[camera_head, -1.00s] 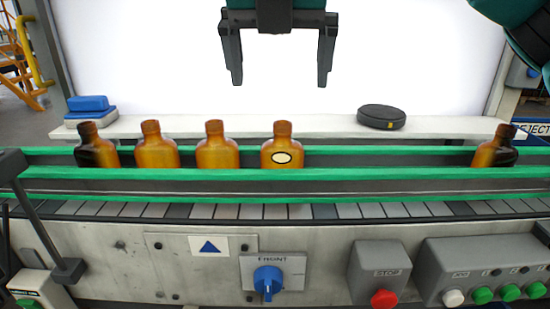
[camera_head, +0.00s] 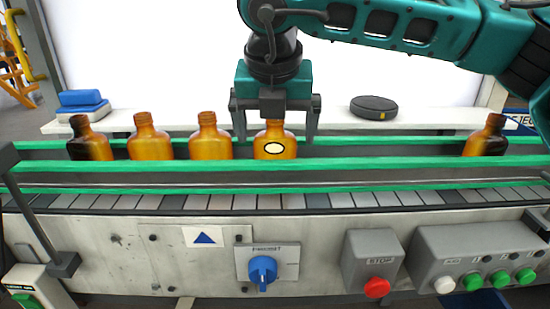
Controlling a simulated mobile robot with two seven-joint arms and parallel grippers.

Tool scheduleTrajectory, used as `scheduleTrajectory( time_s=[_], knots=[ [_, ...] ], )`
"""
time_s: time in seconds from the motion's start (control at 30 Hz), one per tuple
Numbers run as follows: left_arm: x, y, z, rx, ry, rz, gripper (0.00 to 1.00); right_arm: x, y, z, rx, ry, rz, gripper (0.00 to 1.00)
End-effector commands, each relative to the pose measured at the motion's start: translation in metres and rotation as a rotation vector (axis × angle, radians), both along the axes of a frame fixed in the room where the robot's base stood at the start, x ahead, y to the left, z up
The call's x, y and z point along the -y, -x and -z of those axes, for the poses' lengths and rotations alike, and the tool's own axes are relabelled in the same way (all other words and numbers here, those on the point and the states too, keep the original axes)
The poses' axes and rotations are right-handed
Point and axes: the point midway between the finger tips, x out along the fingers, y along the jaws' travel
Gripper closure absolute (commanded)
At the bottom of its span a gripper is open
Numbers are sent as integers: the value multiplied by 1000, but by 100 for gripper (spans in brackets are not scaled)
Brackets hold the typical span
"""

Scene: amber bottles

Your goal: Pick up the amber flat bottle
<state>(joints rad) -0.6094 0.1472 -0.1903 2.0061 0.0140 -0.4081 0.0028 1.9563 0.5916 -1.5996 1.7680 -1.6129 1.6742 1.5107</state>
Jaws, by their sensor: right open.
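Several amber flat bottles stand upright in a row on the conveyor, behind its green front rail. One bottle (camera_head: 274,150) has a pale oval label and stands at the right end of the left group. Plain amber bottles stand to its left (camera_head: 210,142) and further left (camera_head: 149,142). A bottle with a dark side (camera_head: 88,143) is at the far left, and another (camera_head: 486,140) is at the far right. My right gripper (camera_head: 276,138) is open, pointing down, with its fingers either side of the labelled bottle's neck and shoulders. Its palm hides the bottle's top. My left gripper is out of view.
Green rails (camera_head: 380,158) run along the conveyor. A black round puck (camera_head: 373,107) and a blue-topped block (camera_head: 83,103) sit on the white ledge behind. A dark bracket (camera_head: 40,225) stands at the left. Control boxes line the front.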

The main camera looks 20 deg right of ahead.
Motion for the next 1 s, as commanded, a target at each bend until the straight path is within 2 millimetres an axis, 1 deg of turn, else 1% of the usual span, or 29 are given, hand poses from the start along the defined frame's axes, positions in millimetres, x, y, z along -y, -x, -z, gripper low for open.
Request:
scheduleTrajectory(
  time_s=[0.13,0.17,0.9,1.0],
  knots=[
    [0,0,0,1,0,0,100,0,0,0,0,0,0,0],
    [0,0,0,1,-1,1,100,0,0,0,0,0,0,2],
    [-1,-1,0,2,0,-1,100,0,0,0,0,0,-1,73],
    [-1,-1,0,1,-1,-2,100,0,0,-1,1,-1,0,81]
  ],
)
